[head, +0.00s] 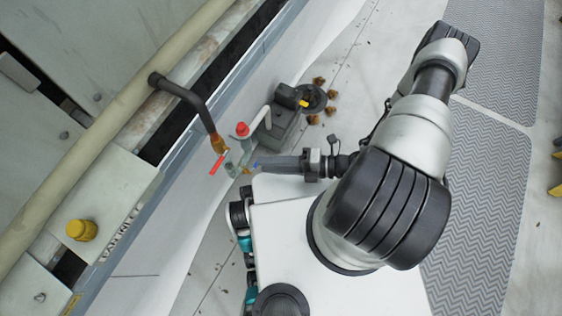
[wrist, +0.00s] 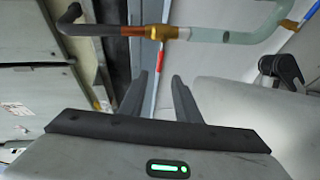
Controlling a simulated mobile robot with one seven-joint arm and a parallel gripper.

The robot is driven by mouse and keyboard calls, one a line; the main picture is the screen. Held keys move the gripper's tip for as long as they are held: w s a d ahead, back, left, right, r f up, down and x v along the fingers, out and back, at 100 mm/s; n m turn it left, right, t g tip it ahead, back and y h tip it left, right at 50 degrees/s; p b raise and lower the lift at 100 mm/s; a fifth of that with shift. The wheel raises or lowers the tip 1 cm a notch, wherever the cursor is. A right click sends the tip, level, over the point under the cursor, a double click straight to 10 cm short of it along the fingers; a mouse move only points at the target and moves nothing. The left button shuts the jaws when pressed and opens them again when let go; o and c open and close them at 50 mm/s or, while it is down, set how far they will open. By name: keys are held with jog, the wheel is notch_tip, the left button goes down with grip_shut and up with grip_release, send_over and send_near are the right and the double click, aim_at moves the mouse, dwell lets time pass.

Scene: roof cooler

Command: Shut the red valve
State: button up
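The red valve lever (head: 216,165) is a thin red bar by the brass valve body (head: 218,143) on a pipe along the cabinet side. In the wrist view, the brass body (wrist: 157,32) sits on a horizontal pipe, and a red and white strip, apparently the lever (wrist: 156,80), runs below it. My gripper (head: 254,165) points left toward the valve in the head view, a short way to the lever's right. In the wrist view, my gripper (wrist: 162,82) is open, and the strip shows between its fingers, seemingly beyond the tips. I see no contact.
A dark pipe (head: 185,97) runs from the cabinet to the valve. A red-capped fitting (head: 242,129) and a grey pump box (head: 283,123) stand close by. A yellow knob (head: 81,230) is on the cabinet at lower left. Patterned grey matting (head: 475,200) lies at right.

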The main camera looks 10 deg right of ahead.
jog(key=shift+v, duration=1.5)
jog(key=shift+d, duration=0.1)
